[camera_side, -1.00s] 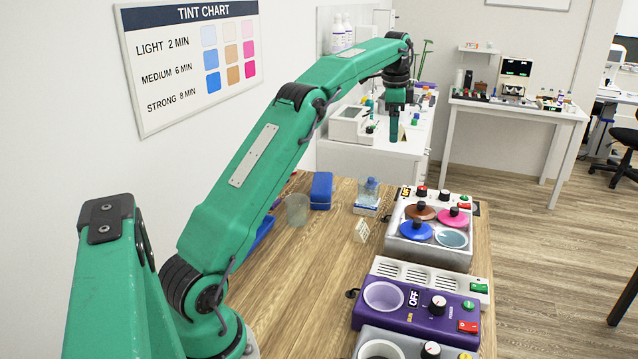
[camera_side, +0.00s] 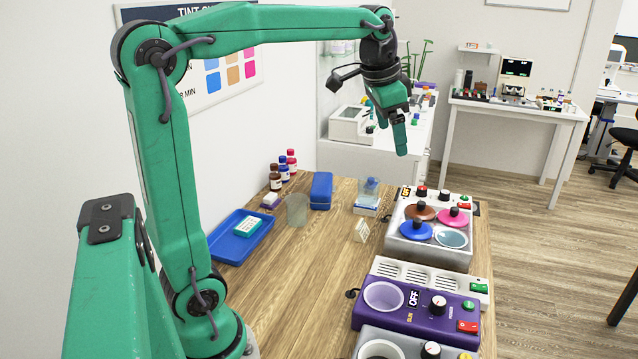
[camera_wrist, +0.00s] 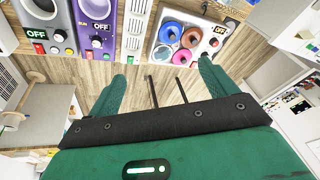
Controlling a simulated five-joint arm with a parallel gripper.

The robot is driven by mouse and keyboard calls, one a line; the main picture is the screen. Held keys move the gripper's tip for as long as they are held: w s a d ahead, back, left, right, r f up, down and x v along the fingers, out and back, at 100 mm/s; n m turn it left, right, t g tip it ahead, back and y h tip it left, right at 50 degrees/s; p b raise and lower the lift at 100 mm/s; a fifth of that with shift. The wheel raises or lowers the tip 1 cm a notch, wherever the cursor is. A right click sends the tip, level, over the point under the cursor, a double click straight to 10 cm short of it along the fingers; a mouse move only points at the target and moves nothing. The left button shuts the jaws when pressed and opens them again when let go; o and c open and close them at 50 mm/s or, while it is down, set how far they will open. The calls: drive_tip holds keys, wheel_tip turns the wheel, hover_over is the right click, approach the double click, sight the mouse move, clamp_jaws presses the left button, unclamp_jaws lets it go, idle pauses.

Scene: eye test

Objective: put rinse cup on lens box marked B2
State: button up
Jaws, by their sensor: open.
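A clear greyish cup (camera_side: 297,210) stands upright on the wooden table, left of the blue case. A second clear, bluish cup (camera_side: 369,189) sits on a small white-and-blue box (camera_side: 366,210) near the table's back. I cannot tell which cup is the rinse cup. Another small white-and-purple box (camera_side: 270,201) lies at the back left. No B2 mark is readable on either box. My gripper (camera_side: 393,138) is high above the table's far end, tilted, open and empty, apart from both cups. Its two spread fingers show in the wrist view (camera_wrist: 162,72).
A blue tray (camera_side: 223,252) holds a white-and-teal item. Bottles (camera_side: 283,172) and a blue case (camera_side: 321,190) stand behind. A small card (camera_side: 361,231) stands mid-table. A tinting unit with lidded pots (camera_side: 430,254) and a purple unit (camera_side: 400,318) line the right. The front middle is bare.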

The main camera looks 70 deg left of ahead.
drive_tip(key=s+d+f+n+t, duration=0.1)
drive_tip(key=s+d+f, duration=0.3)
drive_tip(key=s, duration=0.5)
drive_tip(key=s+d+f+n+t, duration=0.1)
drive_tip(key=s+d+f, duration=0.3)
drive_tip(key=s, duration=0.5)
wheel_tip(320, 180, down, 3)
drive_tip(key=shift+d+r+n+h, duration=0.1)
drive_tip(key=shift+d+n+h, duration=0.1)
drive_tip(key=shift+n+h, duration=0.3)
